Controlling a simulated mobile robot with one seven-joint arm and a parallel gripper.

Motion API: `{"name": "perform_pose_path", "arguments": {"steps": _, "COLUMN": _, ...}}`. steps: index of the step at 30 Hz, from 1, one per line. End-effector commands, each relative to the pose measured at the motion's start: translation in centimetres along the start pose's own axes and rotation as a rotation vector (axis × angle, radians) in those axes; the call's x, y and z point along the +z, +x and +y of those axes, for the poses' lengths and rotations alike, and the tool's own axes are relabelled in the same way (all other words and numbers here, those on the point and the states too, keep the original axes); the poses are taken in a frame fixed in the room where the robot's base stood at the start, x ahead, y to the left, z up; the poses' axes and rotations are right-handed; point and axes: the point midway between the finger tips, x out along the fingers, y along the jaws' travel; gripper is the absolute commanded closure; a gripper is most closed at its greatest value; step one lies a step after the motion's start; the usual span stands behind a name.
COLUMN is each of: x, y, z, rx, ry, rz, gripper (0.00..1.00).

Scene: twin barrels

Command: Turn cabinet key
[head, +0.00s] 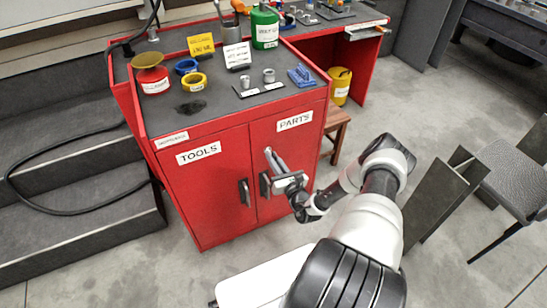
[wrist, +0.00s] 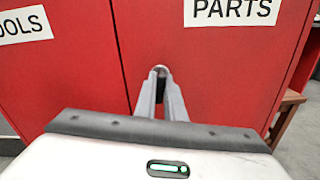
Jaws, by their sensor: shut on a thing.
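The red cabinet (head: 225,180) has two doors, a left one marked TOOLS and a right one marked PARTS. My gripper (head: 269,152) is at the upper left part of the PARTS door, just right of the seam between the doors. In the wrist view its two fingers (wrist: 160,74) reach up to the door below the PARTS label, almost together. They are shut on the cabinet key, of which only a small dark part shows between the fingertips. The fingers hide the rest of the key and the lock. Both doors look closed.
A dark handle (head: 244,193) stands on the TOOLS door and another (head: 265,185) on the PARTS door, close to my gripper. A wooden stool (head: 337,127) is right of the cabinet. Dark steps (head: 80,190) lie to the left. A chair (head: 505,175) stands far right.

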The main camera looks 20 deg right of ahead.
Motion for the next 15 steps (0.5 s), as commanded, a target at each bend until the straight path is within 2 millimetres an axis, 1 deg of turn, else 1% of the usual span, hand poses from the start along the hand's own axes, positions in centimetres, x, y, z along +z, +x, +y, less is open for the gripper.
{"name": "perform_pose_path", "arguments": {"steps": 6, "x": 0.13, "y": 0.03, "z": 0.00, "rx": 0.000, "ry": -0.127, "rz": -0.001, "gripper": 1.00}}
{"name": "perform_pose_path", "arguments": {"steps": 15, "x": 0.04, "y": 0.00, "z": 0.00, "rx": 0.000, "ry": -0.208, "rz": 0.000, "gripper": 1.00}}
